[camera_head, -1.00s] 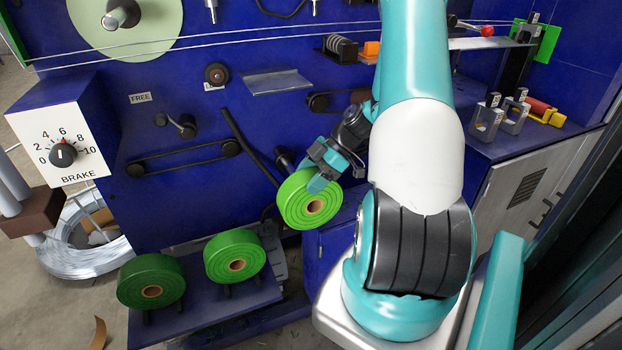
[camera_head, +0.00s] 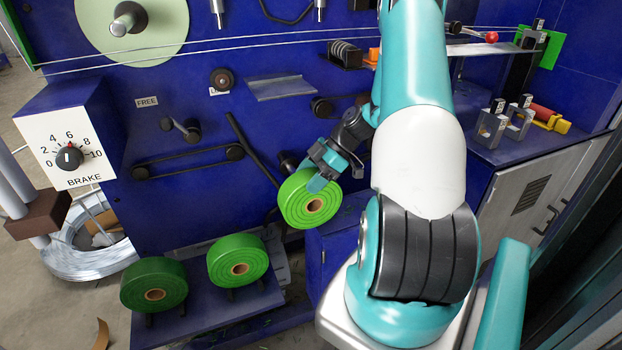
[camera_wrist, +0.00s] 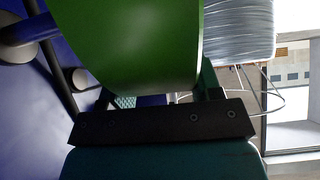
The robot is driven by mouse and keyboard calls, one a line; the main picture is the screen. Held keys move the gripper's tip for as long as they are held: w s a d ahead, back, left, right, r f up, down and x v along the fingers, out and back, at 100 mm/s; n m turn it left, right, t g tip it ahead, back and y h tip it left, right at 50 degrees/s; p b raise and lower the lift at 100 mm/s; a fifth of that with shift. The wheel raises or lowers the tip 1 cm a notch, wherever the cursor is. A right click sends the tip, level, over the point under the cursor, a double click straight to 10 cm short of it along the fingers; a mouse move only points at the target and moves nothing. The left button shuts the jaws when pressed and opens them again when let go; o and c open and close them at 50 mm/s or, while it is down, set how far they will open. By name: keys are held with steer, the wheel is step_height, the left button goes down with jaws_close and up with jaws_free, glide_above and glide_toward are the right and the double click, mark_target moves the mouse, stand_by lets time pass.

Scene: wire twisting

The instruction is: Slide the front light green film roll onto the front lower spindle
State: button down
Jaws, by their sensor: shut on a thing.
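A light green film roll (camera_head: 309,207) with a brown core hangs in front of the blue panel in the head view. My gripper (camera_head: 324,178) is shut on its upper right rim and holds it clear of the tray. A dark spindle (camera_head: 288,162) sticks out of the panel just above and behind the roll. The roll hides part of that area, so I cannot tell how far the core is from the spindle. In the wrist view the roll (camera_wrist: 150,40) fills the upper middle, and the gripper's dark bar crosses below it.
Two more green rolls, one left (camera_head: 153,285) and one right (camera_head: 238,262), stand on a blue tray (camera_head: 200,318) at the lower left. A brake box (camera_head: 75,150) and a wire coil (camera_head: 85,262) are further left. A dark slanted bar (camera_head: 252,155) lies left of the spindle.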

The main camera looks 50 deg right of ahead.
steer(key=shift+w+d+r+p, duration=0.1)
steer(key=shift+w+d+p, duration=0.15)
steer(key=shift+w+d, duration=1.25)
steer(key=shift+w+d+f+p, duration=0.2)
steer(key=shift+w+d, duration=0.55)
steer(key=shift+w, duration=1.4)
steer(key=shift+w+d+r+p, duration=0.25)
steer(key=shift+w+d, duration=0.85)
steer(key=shift+w, duration=0.75)
steer(key=shift+c, duration=1.5)
jaws_free()
steer(key=shift+o, duration=0.4)
